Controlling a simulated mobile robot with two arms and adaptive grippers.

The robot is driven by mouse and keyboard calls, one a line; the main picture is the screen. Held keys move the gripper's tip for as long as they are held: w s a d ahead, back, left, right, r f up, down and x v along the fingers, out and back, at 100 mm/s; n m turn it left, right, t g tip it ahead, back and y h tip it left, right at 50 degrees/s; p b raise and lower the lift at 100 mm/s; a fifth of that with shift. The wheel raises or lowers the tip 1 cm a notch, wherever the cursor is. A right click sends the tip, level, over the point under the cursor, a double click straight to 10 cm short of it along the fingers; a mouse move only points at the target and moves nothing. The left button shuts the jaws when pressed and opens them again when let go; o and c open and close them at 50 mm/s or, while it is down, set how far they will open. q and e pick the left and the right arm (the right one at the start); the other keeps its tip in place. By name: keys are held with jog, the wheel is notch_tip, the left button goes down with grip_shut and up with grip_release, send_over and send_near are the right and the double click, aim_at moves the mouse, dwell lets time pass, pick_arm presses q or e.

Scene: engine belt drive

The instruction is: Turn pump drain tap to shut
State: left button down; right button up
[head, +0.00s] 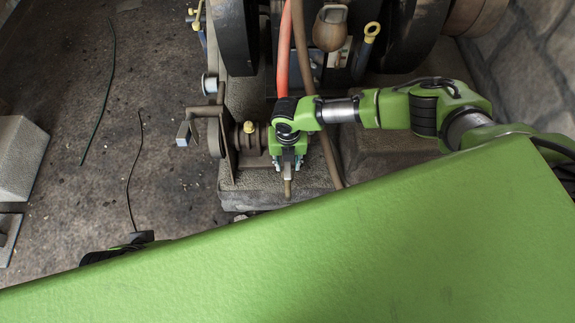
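My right gripper (287,166) points down at the front of the pump (254,142), its arm coming in from the right. A small brownish, lever-like piece (288,188), which looks like the drain tap, sticks out just below the fingertips toward the bottom of the picture. The fingers are on either side of the tap's upper part. The gripper covers most of the tap, and I cannot tell whether the fingers touch it or how far it is turned.
The pump has a yellow cap (249,127) and a pulley wheel (215,138). A red hose (284,50) and a brown hose (311,90) run close beside my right gripper. Dark belt wheels (236,38) stand behind. The floor (165,100) at left is mostly open, with thin cables.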

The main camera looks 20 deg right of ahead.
jog(key=shift+f, duration=0.6)
grip_shut()
